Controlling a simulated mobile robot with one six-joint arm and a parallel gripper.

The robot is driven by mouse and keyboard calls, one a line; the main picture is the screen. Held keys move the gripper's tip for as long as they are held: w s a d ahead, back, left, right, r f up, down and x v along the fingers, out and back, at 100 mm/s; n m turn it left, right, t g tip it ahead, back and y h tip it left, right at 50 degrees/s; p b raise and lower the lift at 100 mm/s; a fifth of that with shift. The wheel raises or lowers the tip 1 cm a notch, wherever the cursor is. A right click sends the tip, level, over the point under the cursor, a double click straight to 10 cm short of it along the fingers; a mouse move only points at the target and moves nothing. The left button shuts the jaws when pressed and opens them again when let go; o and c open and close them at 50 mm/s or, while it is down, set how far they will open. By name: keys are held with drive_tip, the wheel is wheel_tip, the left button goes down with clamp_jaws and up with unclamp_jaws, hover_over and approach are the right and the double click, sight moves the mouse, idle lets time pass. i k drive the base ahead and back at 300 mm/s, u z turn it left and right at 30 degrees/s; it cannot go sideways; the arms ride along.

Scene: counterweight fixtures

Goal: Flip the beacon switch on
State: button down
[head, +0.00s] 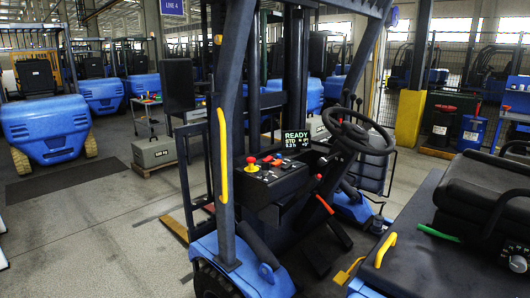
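A blue and black forklift stands in the middle of the head view, with a dark dashboard console (283,190) left of its steering wheel (358,131). The console carries a red mushroom button (251,161) on a yellow base and several small red and light-coloured controls (272,160). I cannot tell which of these is the beacon switch, or its position; they are too small to read. A lit display (296,141) on the console shows READY in green. My gripper is not in view.
A dark front pillar with a yellow grab handle (223,155) rises left of the console. The black seat (480,195) and a yellow handle (386,249) are at the right. A grey weight block (154,151) sits on a pallet behind left. Floor at the left front is clear.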

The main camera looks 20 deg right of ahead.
sight(277, 161)
drive_tip(key=u, duration=0.65)
drive_tip(key=i, duration=0.95)
drive_tip(key=u, duration=0.55)
